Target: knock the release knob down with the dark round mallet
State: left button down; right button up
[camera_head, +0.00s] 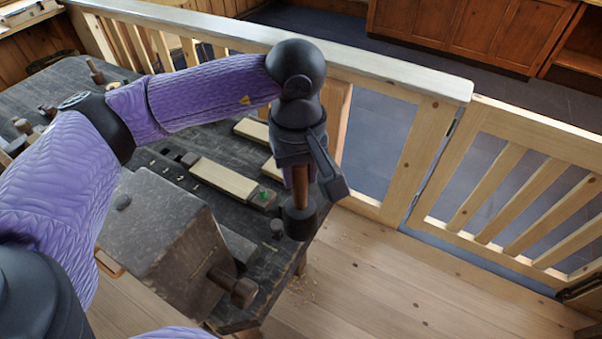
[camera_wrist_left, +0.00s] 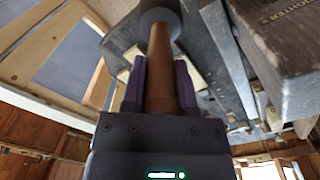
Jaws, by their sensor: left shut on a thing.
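My left gripper (camera_head: 297,180) is shut on the brown handle of the dark round mallet (camera_head: 300,222). The mallet hangs head down, near the right end of the dark workbench (camera_head: 262,311). In the left wrist view, the purple fingers (camera_wrist_left: 160,80) clasp the tapered brown handle, and the round dark mallet head (camera_wrist_left: 158,14) shows at the top. A short dark knob (camera_head: 277,229) stands on the bench just left of the mallet head; it may be the release knob. The mallet looks apart from it, but I cannot tell the height. My right gripper is not in view.
A large dark block (camera_head: 150,230) with a wooden vise handle (camera_head: 238,287) stands at the bench's near side. Pale wooden strips (camera_head: 222,179) and a small green spot lie behind. A wooden railing (camera_head: 400,75) runs behind the bench. Open floor (camera_head: 420,290) lies right.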

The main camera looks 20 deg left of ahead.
pick_arm(q)
jog(key=w+a+r+n+p, duration=0.1)
jog(key=a+r+n+p, duration=0.1)
jog(key=r+n+p, duration=0.7)
jog(key=a+r+n+p, duration=0.2)
jog(key=n+p, duration=0.2)
jog(key=n, duration=0.9)
jog(key=w+a+r+n+p, duration=0.1)
jog(key=a+r+n+p, duration=0.2)
jog(key=r+n+p, duration=0.6)
notch_tip(320, 180, down, 24)
jog(key=n+b, duration=0.1)
jog(key=b, duration=1.5)
jog(key=shift+r+n, duration=0.15)
jog(key=shift+n, duration=0.25)
jog(key=shift+d+r, duration=0.1)
jog(key=shift+d, duration=0.05)
